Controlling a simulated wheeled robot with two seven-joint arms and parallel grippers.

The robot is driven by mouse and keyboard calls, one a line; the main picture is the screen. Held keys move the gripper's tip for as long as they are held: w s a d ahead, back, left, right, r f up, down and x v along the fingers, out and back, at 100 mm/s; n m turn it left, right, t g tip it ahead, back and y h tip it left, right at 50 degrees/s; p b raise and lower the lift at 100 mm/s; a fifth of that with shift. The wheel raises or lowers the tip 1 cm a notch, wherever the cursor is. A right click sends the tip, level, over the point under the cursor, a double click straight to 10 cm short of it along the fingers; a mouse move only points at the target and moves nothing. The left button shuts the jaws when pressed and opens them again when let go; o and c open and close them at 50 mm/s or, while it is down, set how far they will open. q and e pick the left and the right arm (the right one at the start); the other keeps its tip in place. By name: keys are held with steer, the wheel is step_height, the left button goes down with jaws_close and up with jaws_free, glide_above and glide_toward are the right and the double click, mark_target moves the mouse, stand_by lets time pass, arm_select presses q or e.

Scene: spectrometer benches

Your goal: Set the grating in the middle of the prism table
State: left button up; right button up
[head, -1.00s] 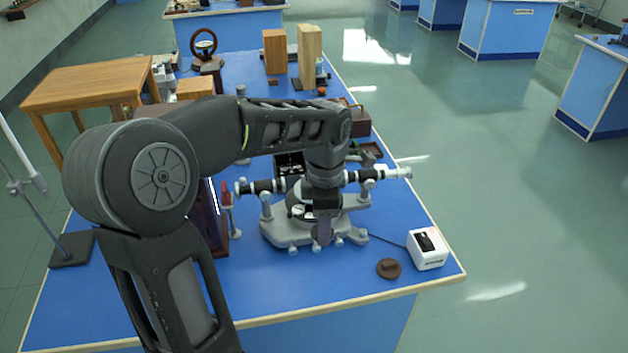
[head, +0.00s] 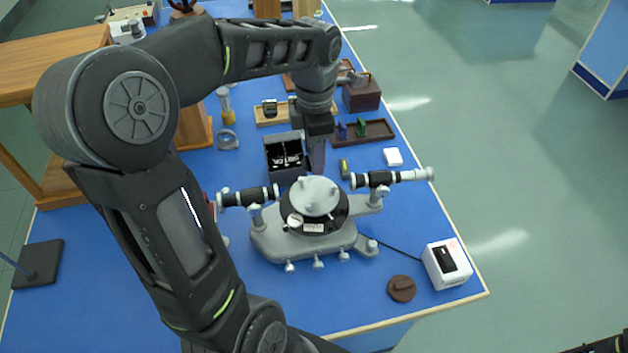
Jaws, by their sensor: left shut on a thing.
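The prism table (head: 316,195) is a round grey disc with small posts on top, in the middle of the spectrometer (head: 314,238). Its top shows no grating on it. My left gripper (head: 317,150) points down just behind the prism table in the picture, above the bench. It is shut on a thin, dark, purplish piece (head: 317,162), which I take to be the grating. The fingers hide much of it, and its exact outline and height above the bench are unclear. My right gripper is not in view.
The black telescope tubes (head: 384,179) stick out on both sides. An open dark box (head: 285,157) stands behind left, and a brown tray (head: 364,133) with small coloured pieces behind right. A white box (head: 446,264) and brown disc (head: 401,288) are at front right.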

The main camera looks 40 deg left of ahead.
arm_select(q)
steer(key=b, duration=0.4)
glide_above(314, 194)
step_height(314, 194, down, 6)
steer(key=shift+r, duration=0.1)
steer(key=shift+f+b, duration=0.35)
steer(key=shift+r, duration=0.1)
steer(key=shift+f+b, duration=1.15)
steer(key=shift+f, duration=0.7)
steer(key=shift+f, duration=0.15)
steer(key=o, duration=1.4)
